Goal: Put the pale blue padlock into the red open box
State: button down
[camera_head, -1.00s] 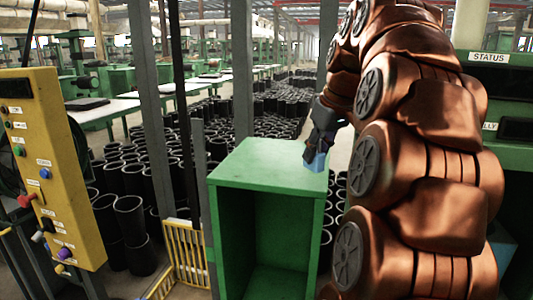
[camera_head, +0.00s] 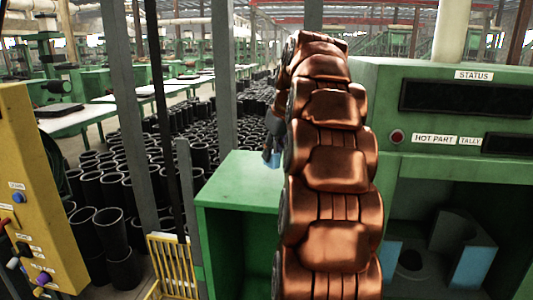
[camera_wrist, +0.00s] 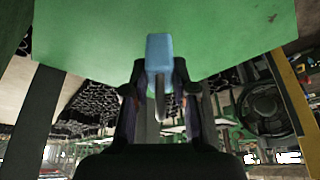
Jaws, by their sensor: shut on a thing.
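The pale blue padlock (camera_head: 272,159) shows in the head view just left of my copper arm, small and partly hidden. In the wrist view the padlock (camera_wrist: 159,52) is clear, with its grey shackle pointing back toward my palm. My gripper (camera_wrist: 159,75) is shut on the padlock, one dark finger on each side. In the head view my gripper (camera_head: 272,143) is at the green cabinet's top, mostly behind my arm. I cannot tell whether the padlock touches that top. No red open box shows in either view.
The open-fronted green cabinet (camera_head: 230,183) stands behind my arm. A green machine (camera_head: 430,155) with a STATUS label and an open bay stands at right. A yellow control panel (camera_head: 22,180) and yellow rack (camera_head: 172,262) are at left. Many black sleeves (camera_head: 95,185) cover the floor.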

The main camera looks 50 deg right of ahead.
jog(key=shift+w+d+f+p, duration=0.1)
jog(key=shift+w+d+p, duration=0.2)
jog(key=shift+w, duration=0.4)
jog(key=shift+w+d+f+p, duration=0.1)
jog(key=shift+w+d+p, duration=0.2)
jog(key=shift+w, duration=0.4)
jog(key=shift+w+d+p, duration=0.2)
jog(key=shift+w+d, duration=0.15)
jog(key=shift+w, duration=0.35)
jog(key=shift+s+f+p, duration=0.1)
jog(key=shift+f+p, duration=0.65)
jog(key=shift+f, duration=0.95)
jog(key=shift+f, duration=0.15)
jog(key=shift+f, duration=0.15)
jog(key=c, duration=0.9)
grip_release()
jog(key=shift+c, duration=0.2)
